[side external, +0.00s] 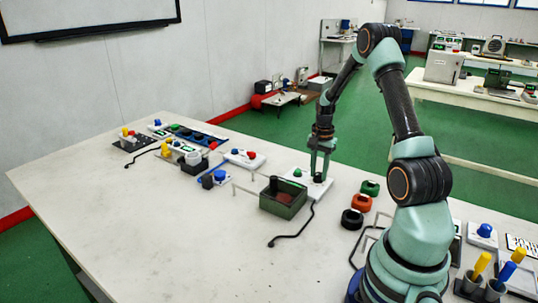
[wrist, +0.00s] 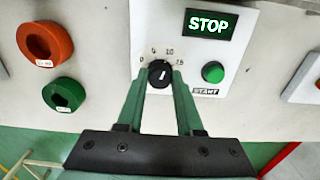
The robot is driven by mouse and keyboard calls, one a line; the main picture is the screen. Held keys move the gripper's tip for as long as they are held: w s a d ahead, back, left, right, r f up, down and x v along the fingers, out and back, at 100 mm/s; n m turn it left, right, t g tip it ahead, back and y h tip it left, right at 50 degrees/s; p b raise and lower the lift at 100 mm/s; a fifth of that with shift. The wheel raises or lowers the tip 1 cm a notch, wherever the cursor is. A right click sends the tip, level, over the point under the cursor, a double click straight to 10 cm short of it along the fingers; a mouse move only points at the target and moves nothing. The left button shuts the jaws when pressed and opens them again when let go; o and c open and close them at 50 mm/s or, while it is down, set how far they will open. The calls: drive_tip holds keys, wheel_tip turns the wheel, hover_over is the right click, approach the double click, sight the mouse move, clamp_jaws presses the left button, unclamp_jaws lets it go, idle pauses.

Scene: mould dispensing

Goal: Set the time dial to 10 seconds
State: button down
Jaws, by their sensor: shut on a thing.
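The time dial (wrist: 160,74) is a round black knob with a white pointer line, on a white panel (wrist: 240,75) marked 0, 5, 10 and 15. The pointer leans slightly right of straight up, roughly towards the 10; its exact alignment is hard to tell. My gripper (wrist: 160,84) has its green fingers shut on the dial, one on each side. In the side external view, my gripper (side external: 319,166) points down at the panel (side external: 310,188). The panel also carries a lit STOP display (wrist: 209,24) and a green START button (wrist: 212,72).
An orange ring-shaped piece (wrist: 44,40) and a green one (wrist: 63,95) lie left of the panel in the wrist view. In the side external view, a dark green open box (side external: 284,203) stands beside the panel. The table's (side external: 150,220) front left area is clear.

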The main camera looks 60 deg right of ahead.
sight(319, 174)
idle(0.4)
drive_tip(key=c, duration=0.5)
unclamp_jaws()
drive_tip(key=shift+c, duration=0.2)
drive_tip(key=shift+r, duration=0.1)
wheel_tip(319, 174, up, 12)
